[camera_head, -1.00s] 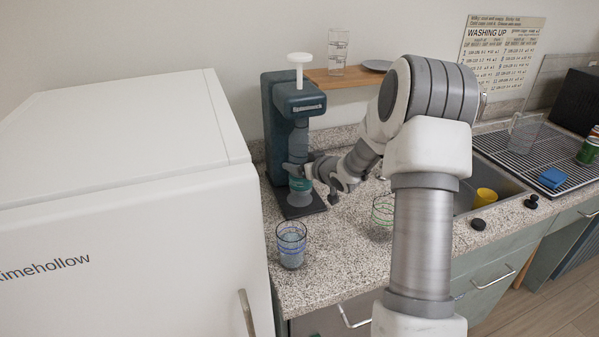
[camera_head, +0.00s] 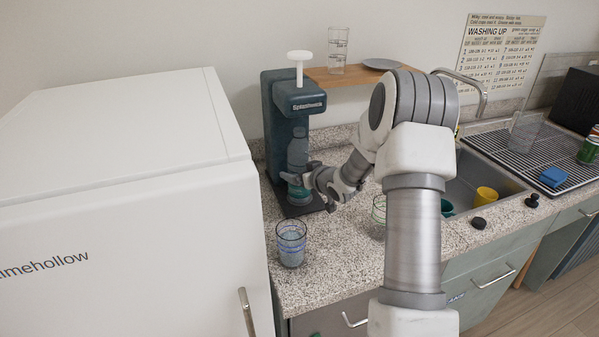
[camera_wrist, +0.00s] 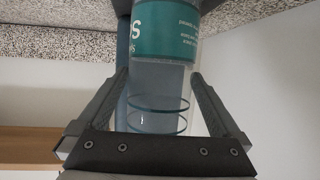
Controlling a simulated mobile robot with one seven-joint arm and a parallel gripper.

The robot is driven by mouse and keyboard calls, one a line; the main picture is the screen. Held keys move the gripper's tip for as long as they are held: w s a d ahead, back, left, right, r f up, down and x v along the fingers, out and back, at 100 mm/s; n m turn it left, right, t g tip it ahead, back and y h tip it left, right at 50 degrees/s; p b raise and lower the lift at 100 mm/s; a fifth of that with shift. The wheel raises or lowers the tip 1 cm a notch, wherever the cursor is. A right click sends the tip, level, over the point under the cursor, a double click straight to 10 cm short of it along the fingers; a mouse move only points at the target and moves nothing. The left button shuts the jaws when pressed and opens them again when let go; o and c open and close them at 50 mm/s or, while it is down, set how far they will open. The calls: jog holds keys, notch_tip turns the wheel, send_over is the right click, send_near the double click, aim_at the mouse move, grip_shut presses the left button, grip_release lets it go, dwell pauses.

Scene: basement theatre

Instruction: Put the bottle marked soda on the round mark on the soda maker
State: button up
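The soda maker (camera_head: 282,99) stands against the wall, a dark blue-grey column with a head and a dark base plate. The clear bottle with a teal label (camera_head: 298,150) is upright under its head, over the base plate. My gripper (camera_head: 300,180) reaches in from the right, its fingers at the bottle's lower part. I see no round mark; the bottle and gripper cover that area. I cannot tell whether the bottle's bottom touches the base.
A patterned glass (camera_head: 291,243) stands in front of the soda maker, and another glass (camera_head: 379,210) is partly behind my arm. A white cabinet (camera_head: 120,180) closes off the left. A wooden shelf (camera_head: 350,76) is above right. The sink with a yellow cup (camera_head: 486,196) lies right.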

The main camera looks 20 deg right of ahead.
jog(key=shift+r, duration=0.15)
jog(key=shift+s+r, duration=0.1)
jog(key=shift+r, duration=0.05)
jog(key=v, duration=1.1)
jog(key=shift+s, duration=0.4)
jog(key=shift+d, duration=0.1)
